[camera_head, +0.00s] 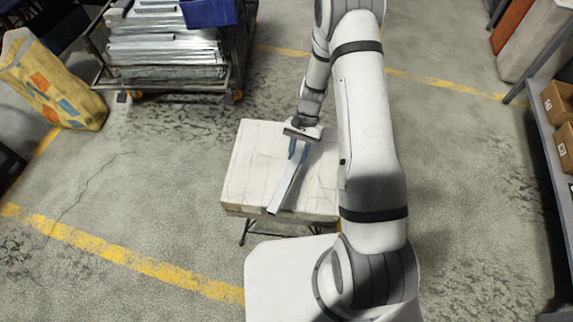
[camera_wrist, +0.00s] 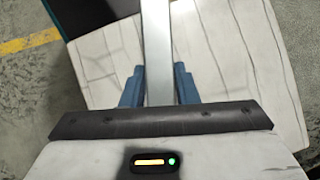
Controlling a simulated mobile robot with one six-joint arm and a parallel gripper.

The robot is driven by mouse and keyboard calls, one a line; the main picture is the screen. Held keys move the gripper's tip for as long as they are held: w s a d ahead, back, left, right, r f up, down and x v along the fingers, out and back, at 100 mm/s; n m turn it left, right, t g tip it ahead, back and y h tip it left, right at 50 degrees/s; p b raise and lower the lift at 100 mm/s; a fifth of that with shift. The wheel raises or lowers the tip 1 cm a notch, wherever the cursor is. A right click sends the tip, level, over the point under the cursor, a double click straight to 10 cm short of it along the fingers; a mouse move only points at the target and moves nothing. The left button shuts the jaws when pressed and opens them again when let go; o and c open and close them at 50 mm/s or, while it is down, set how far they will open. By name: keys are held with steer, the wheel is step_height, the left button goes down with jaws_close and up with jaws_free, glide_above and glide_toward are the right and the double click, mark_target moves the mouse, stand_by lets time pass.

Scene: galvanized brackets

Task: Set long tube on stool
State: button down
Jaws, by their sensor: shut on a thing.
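The long tube (camera_head: 287,187) is a straight, pale metal piece over the stool's top in the head view. It also shows in the wrist view (camera_wrist: 157,45), running up from between the fingers. My gripper (camera_head: 298,153) has blue fingers, shut on the tube from both sides; they show in the wrist view as well (camera_wrist: 158,84). The stool (camera_head: 245,165) has a pale, worn, square top and thin dark legs. The tube's near end lies over the stool's front part. I cannot tell whether the tube touches the top. The tube's other end is hidden under my gripper.
A wheeled cart (camera_head: 232,75) with stacked metal pieces and a blue bin (camera_head: 208,12) stands at the back left. A yellow bag (camera_head: 55,85) is at the far left. A shelf (camera_head: 548,125) with cardboard boxes (camera_head: 560,103) is at the right. Floor left of the stool is clear.

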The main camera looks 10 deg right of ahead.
steer(key=s+a+m+t+y+b, duration=0.1)
steer(key=a+m+t+y+b, duration=0.25)
steer(key=m, duration=0.45)
steer(key=m+t+b, duration=0.3)
steer(key=m+b, duration=0.3)
glide_toward(280, 178)
steer(key=x, duration=0.5)
steer(key=shift+s+a+f, duration=0.1)
steer(key=shift+a+f, duration=0.05)
steer(key=shift+a, duration=0.25)
steer(key=shift+f+b, duration=0.25)
steer(key=shift+b, duration=0.15)
steer(key=c, duration=1.1)
jaws_free()
steer(key=shift+r, duration=0.1)
